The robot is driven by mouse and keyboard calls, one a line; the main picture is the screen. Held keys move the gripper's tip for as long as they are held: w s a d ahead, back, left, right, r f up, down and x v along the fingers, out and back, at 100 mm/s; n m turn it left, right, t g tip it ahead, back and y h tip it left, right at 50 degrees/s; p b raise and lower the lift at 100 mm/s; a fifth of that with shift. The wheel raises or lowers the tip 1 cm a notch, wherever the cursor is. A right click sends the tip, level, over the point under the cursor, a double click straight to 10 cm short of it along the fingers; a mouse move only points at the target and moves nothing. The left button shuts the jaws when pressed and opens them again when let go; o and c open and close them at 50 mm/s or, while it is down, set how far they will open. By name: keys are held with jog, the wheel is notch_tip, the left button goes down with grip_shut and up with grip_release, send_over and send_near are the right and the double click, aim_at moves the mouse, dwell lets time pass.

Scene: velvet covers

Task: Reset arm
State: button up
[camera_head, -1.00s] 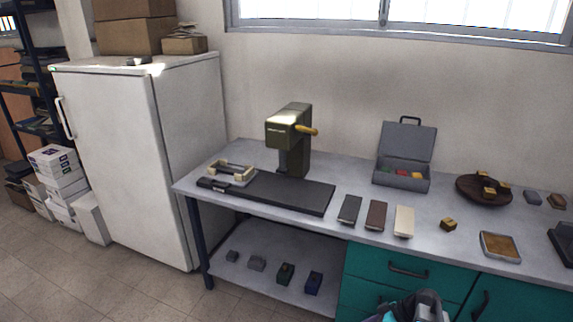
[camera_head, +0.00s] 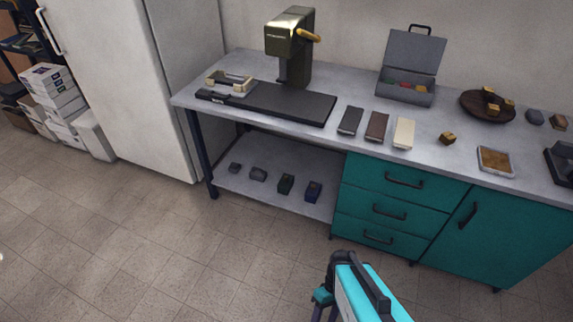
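My arm (camera_head: 362,288) shows at the bottom centre, in cyan, white and dark grey, in front of the teal drawers and well below the tabletop. Its end is cut off or hidden, so I cannot make out the gripper's fingers or anything held. No object is seen touching the visible part of the arm.
A grey workbench (camera_head: 260,121) carries a dark press (camera_head: 290,45), an open grey case (camera_head: 405,94), a round brown tray (camera_head: 471,108) and several small blocks. Teal drawers (camera_head: 400,182) are shut. A white fridge (camera_head: 115,80) stands left. The tiled floor (camera_head: 130,250) is clear.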

jog(key=shift+d+f+m+t+h, duration=0.25)
jog(key=shift+d+m+h, duration=0.35)
jog(key=shift+d+m, duration=0.75)
jog(key=shift+d+f+m+t+h, duration=0.2)
jog(key=shift+d+m+h, duration=0.6)
jog(key=shift+m, duration=0.85)
